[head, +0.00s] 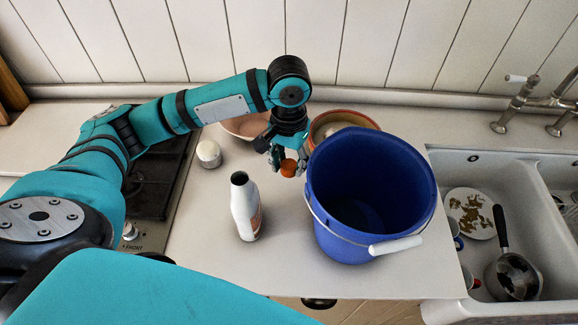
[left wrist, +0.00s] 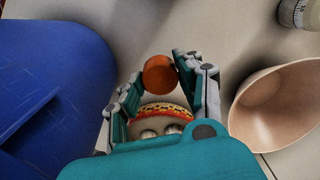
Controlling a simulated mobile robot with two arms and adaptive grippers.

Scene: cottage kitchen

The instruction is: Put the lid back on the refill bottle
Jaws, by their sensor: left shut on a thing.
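The refill bottle (head: 245,210) is white and stands upright on the counter, left of the blue bucket. Its dark neck is open at the top. The lid (head: 288,168) is small, round and orange. My left gripper (head: 286,163) is shut on the lid and holds it to the right of the bottle and farther back, apart from the neck. In the left wrist view the lid (left wrist: 159,74) sits between the fingertips. The bottle does not show in that view. My right gripper is not in view.
A blue bucket (head: 329,218) stands close right of the held lid. Behind are a pinkish bowl (head: 240,127) and a bowl with a reddish rim (head: 352,113). A small white timer-like object (head: 209,153) sits left, beside the hob (head: 155,190). The sink (head: 455,172) is far right.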

